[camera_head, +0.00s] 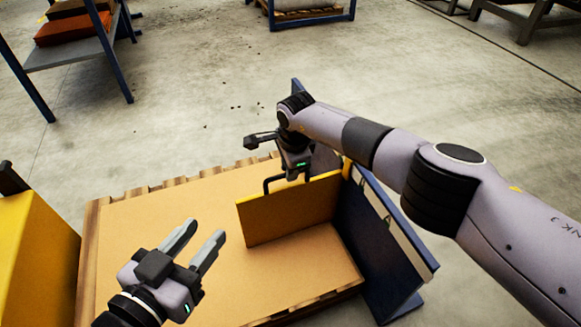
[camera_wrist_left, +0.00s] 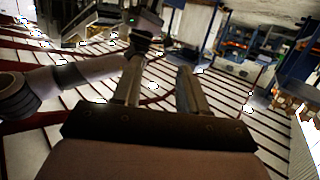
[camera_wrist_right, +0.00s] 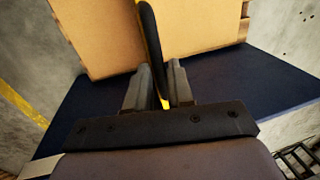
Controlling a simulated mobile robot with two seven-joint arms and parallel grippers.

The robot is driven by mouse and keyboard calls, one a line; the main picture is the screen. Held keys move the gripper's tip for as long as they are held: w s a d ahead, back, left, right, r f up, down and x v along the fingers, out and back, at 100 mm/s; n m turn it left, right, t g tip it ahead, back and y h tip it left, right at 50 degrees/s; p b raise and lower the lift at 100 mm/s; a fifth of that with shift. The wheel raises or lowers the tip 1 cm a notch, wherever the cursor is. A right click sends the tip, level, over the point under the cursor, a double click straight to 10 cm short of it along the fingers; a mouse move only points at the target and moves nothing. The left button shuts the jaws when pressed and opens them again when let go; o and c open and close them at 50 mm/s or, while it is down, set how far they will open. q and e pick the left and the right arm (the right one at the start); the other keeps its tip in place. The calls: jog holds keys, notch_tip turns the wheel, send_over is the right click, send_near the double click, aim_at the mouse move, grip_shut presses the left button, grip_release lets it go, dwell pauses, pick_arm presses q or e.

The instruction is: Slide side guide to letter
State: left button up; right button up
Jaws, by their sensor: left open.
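The yellow side guide (camera_head: 290,211) is an upright panel on the tan board (camera_head: 160,215), its right end close to a dark blue wall (camera_head: 378,240). It has a black bar handle (camera_head: 266,184), which also shows in the right wrist view (camera_wrist_right: 150,38). My right gripper (camera_head: 297,176) is at this handle, pointing down; in the right wrist view its fingers (camera_wrist_right: 160,82) look closed on the bar. The blue wall carries a pale strip with dark marks, partly legible as an A. My left gripper (camera_head: 202,236) is open and empty above the board.
A yellow block (camera_head: 35,260) stands at the left beside the board. A blue-legged shelf (camera_head: 80,50) with boxes is at the back left. The board's left part is clear. My right arm crosses above the blue wall and hides part of it.

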jog(key=shift+o, duration=0.9)
jog(key=shift+r, duration=0.2)
pick_arm(q)
jog(key=shift+w+d+n+g+h+p, duration=0.25)
jog(key=shift+d+n+g+p, duration=0.35)
jog(key=shift+p, duration=0.65)
jog(key=shift+w+d+n+g+h+p, duration=0.2)
jog(key=shift+d+g+p, duration=0.2)
jog(key=shift+d+p, duration=0.65)
pick_arm(e)
notch_tip(320, 180, up, 7)
jog(key=s, duration=0.1)
jog(key=shift+s+d+f, duration=0.15)
jog(key=shift+d+f, duration=0.05)
pick_arm(q)
jog(key=shift+a+f, duration=0.1)
jog(key=shift+a, duration=0.2)
